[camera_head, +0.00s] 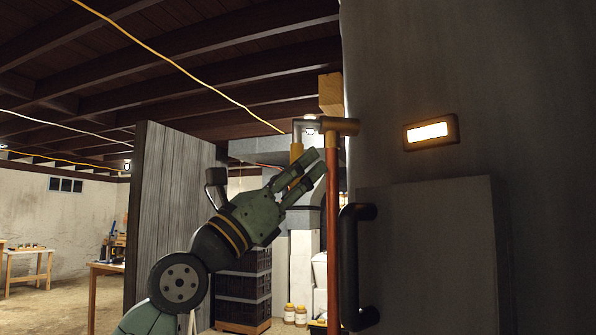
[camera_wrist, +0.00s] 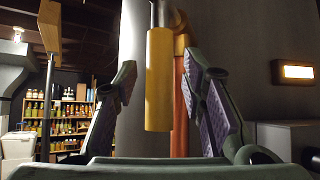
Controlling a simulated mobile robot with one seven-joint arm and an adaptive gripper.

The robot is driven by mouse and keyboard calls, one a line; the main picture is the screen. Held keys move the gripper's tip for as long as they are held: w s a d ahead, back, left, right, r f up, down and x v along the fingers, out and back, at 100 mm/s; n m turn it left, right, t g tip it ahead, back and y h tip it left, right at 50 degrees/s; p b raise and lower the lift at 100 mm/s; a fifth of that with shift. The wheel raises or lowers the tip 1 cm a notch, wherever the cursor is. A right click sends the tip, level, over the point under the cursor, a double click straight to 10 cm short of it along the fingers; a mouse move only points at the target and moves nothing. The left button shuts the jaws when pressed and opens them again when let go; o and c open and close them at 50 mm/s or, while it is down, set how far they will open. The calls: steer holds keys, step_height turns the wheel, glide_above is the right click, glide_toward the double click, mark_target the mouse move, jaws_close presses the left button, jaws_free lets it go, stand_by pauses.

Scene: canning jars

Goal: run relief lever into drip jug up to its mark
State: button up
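The relief lever is a yellow bar (camera_head: 296,152) hanging from the valve (camera_head: 325,126) at the top of a copper pipe (camera_head: 333,220). In the wrist view the yellow bar (camera_wrist: 159,80) hangs upright between my fingers, with a visible gap on each side. My gripper (camera_head: 313,165) is open and raised toward the lever; its fingers also show in the wrist view (camera_wrist: 160,85). I cannot make out the drip jug or its mark; the pipe's lower end is out of view.
A large grey tank (camera_head: 420,90) with a lit panel (camera_head: 431,131) and a black handle (camera_head: 349,265) stands right of the pipe. Black crates (camera_head: 243,290) and small jars (camera_head: 295,314) are low behind my arm.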

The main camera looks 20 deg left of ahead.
steer(key=v, duration=1.2)
stand_by(0.4)
